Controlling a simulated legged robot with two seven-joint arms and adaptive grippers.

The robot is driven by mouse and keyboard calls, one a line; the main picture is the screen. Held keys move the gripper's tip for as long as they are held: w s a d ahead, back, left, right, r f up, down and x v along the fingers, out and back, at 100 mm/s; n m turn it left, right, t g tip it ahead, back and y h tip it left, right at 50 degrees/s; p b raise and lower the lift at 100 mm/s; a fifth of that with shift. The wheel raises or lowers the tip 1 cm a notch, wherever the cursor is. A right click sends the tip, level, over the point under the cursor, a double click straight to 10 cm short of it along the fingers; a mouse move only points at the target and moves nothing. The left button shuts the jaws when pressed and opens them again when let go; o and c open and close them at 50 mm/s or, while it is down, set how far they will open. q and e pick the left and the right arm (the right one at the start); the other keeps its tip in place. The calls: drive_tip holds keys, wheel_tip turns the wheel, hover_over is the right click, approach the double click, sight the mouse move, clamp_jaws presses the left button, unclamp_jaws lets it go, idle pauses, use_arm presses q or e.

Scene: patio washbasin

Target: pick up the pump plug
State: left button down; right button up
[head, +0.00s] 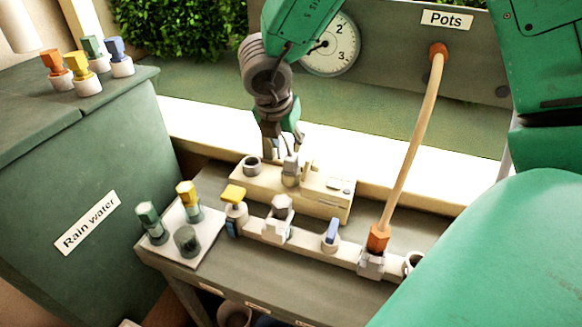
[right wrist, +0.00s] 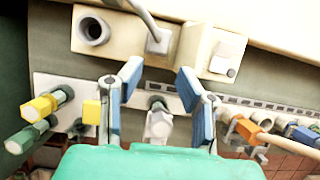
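No label marks the pump plug; a grey hexagonal plug (head: 282,207) sits upright in the pale strip in the head view. In the right wrist view this grey plug (right wrist: 158,124) shows between my fingers, lower than them. A cream box (head: 322,197) behind the strip carries an open round socket (head: 252,166) and a grey fitting (head: 290,170). My right gripper (head: 281,150) points down above this box. Its blue-padded fingers (right wrist: 158,90) are wide apart with nothing held. My left gripper is not in view.
A tray (head: 208,243) at left holds a green plug (head: 151,222), a yellow plug (head: 187,195) and a dark socket. The strip also bears a yellow tap (head: 234,195), a blue tap (head: 331,235) and an orange-ended hose (head: 410,150). Several coloured plugs stand on the rain water tank (head: 80,190).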

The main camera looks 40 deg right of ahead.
sight(288, 159)
drive_tip(key=x, duration=0.3)
drive_tip(key=shift+w+a, duration=0.15)
drive_tip(key=x, duration=0.5)
drive_tip(key=shift+w+d+f+b, duration=0.1)
drive_tip(key=shift+d+f+b, duration=0.15)
drive_tip(key=shift+f+b, duration=0.05)
drive_tip(key=shift+r, duration=0.1)
drive_tip(key=shift+a, duration=0.15)
clamp_jaws()
